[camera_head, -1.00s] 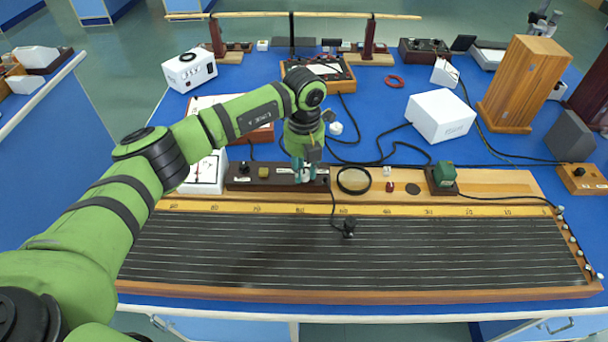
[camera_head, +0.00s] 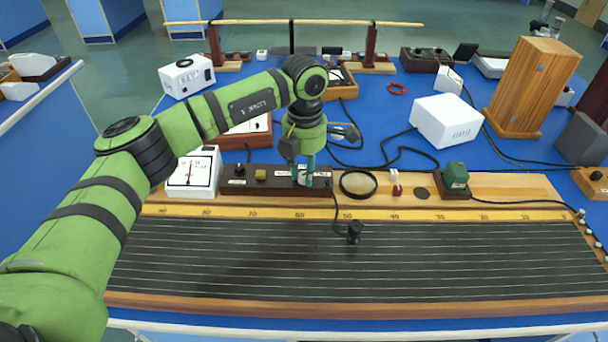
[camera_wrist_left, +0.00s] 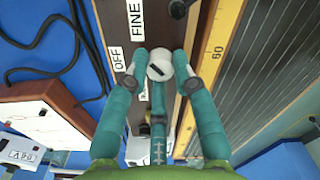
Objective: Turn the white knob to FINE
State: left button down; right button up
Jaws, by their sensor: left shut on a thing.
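The white knob (camera_wrist_left: 160,66) has a black pointer mark and sits on a dark brown strip (camera_wrist_left: 115,15). In the left wrist view it lies between the fingertips of my left gripper (camera_wrist_left: 160,70), which is shut on it from both sides. The FINE label (camera_wrist_left: 135,20) and the OFF label (camera_wrist_left: 118,58) are beside the knob; a third label is mostly hidden by a finger. The mark slants across the knob, and I cannot tell which end points. In the head view my left gripper (camera_head: 302,181) points down at the knob, mostly hiding it. My right gripper is not in view.
The strip's black knob (camera_head: 239,169) and yellow button (camera_head: 261,175) stand left of the gripper. A white meter (camera_head: 192,176) is farther left, and a black-rimmed lens (camera_head: 358,184) is close on the right. The long ruled wire board (camera_head: 330,265) lies in front.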

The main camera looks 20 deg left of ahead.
pick_arm(q)
jog(key=shift+w+r+m+b, duration=0.15)
jog(key=shift+m+b, duration=0.3)
jog(key=shift+m, duration=0.65)
jog(key=shift+d, duration=0.1)
jog(key=c, duration=1)
grip_release()
notch_tip(320, 180, up, 12)
